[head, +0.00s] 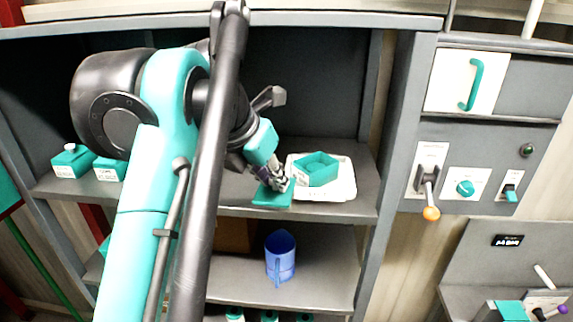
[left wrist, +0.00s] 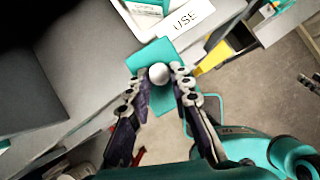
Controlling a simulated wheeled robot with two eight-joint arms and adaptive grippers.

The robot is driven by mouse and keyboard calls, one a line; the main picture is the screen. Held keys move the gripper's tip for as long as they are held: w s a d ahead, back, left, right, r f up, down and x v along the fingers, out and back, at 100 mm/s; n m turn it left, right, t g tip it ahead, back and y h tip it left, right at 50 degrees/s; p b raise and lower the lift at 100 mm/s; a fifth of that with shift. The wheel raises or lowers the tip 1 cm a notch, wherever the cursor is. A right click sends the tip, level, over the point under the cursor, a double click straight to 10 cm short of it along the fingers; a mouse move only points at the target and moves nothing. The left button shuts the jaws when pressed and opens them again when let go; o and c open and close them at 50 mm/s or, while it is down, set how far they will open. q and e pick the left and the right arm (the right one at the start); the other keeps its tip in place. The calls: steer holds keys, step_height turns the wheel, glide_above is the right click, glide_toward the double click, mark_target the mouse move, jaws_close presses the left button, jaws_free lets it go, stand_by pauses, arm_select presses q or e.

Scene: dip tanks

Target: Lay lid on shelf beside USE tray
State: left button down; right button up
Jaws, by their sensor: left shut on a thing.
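The lid is a teal square plate with a round white knob. In the head view the lid (head: 271,197) is at the front edge of the shelf (head: 225,190), just left of the white USE tray (head: 335,190). My left gripper (head: 279,184) is above the lid, shut on its knob. In the left wrist view the fingers (left wrist: 158,80) flank the knob and the lid (left wrist: 163,49) reaches out beyond them. The USE tray (left wrist: 200,22) is beside it there. I cannot tell whether the lid touches the shelf. My right gripper is not in view.
A teal open box (head: 317,168) sits in the USE tray. Teal boxes (head: 72,162) stand at the shelf's left end. A blue jug (head: 280,257) stands on the shelf below. A control panel (head: 466,170) with a lever is at the right.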

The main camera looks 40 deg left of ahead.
arm_select(q)
steer(key=shift+w+a+r+n, duration=0.1)
steer(key=shift+a+r+n, duration=0.05)
steer(key=shift+n, duration=0.25)
steer(key=p, duration=0.5)
glide_above(232, 179)
steer(key=d, duration=0.2)
steer(key=f, duration=0.1)
steer(key=a+f, duration=0.1)
steer(key=shift+a+f+p, duration=0.15)
steer(key=shift+f+p, duration=0.25)
steer(key=shift+f, duration=0.55)
steer(key=shift+d+f+p, duration=0.2)
steer(key=shift+f+p, duration=0.35)
steer(key=shift+f, duration=0.65)
steer(key=shift+a+f+p, duration=0.15)
steer(key=shift+a+p, duration=0.15)
steer(key=shift+a, duration=0.05)
steer(key=shift+a+f, duration=0.15)
steer(key=shift+f, duration=0.05)
